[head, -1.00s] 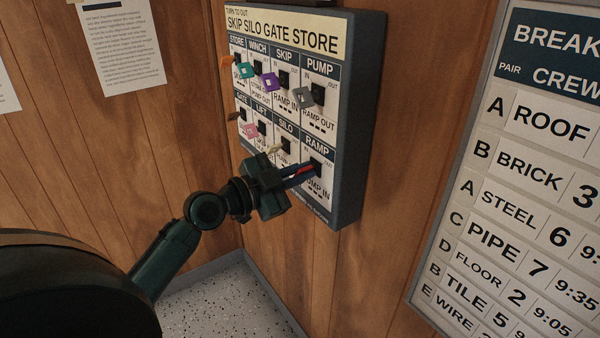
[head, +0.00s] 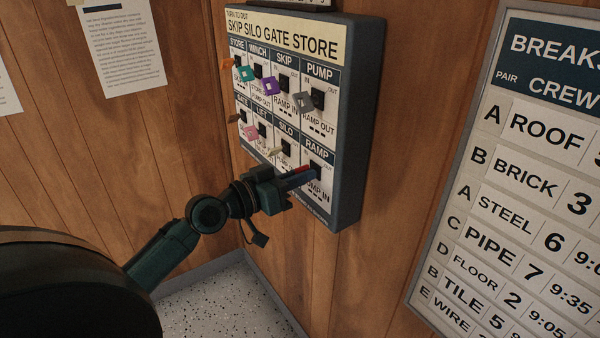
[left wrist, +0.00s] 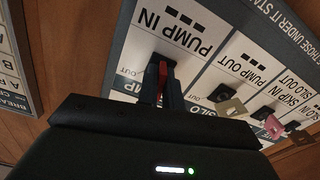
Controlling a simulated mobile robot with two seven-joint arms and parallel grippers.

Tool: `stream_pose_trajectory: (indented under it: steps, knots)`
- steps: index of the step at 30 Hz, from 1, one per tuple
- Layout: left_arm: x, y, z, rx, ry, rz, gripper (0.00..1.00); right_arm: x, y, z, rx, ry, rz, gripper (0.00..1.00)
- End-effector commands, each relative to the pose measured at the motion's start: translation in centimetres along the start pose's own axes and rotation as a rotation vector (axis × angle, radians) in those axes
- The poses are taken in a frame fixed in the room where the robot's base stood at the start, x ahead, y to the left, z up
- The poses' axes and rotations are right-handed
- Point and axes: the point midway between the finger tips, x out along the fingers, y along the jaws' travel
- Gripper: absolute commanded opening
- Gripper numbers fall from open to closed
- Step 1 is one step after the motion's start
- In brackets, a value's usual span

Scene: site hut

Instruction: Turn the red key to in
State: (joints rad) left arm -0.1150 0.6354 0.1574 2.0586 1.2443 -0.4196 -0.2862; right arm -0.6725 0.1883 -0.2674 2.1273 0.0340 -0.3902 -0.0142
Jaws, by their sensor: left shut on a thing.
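The red key (head: 303,169) sits at the black lock (head: 317,169) under the RAMP label, at the lower right of the key board (head: 288,28). My left gripper (head: 306,173) is shut on the red key, its fingers reaching the lock from the left. In the left wrist view the red key (left wrist: 162,78) shows between the blue-grey fingers, against the lock beside the PUMP IN label. The fingers hide much of the key, and I cannot tell which mark it points to. My right gripper is not in view.
Other keys stick out of nearby locks: beige (head: 275,152), pink (head: 250,132), grey (head: 303,102), purple (head: 271,86), teal (head: 244,74) and orange (head: 226,62). A breaks board (head: 535,180) hangs at the right. The wall between the boards is clear.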

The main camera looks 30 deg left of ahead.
Motion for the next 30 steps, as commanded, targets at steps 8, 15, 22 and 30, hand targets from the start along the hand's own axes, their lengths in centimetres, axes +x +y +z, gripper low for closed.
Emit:
stream_pose_trajectory:
  steps: [8,15,22,30]
  knots:
    - [0.00,0.04,-0.16,-0.241,0.000,0.000,0.00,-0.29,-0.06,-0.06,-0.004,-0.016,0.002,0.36]
    - [0.00,0.04,-0.11,-0.390,0.000,0.000,0.00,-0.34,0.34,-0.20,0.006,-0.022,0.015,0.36]
    - [0.00,0.03,-0.05,-0.468,0.000,0.000,0.00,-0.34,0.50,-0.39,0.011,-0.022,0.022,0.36]
    - [0.00,0.01,-0.02,-0.495,0.000,0.000,0.00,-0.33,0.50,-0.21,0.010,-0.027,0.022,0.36]
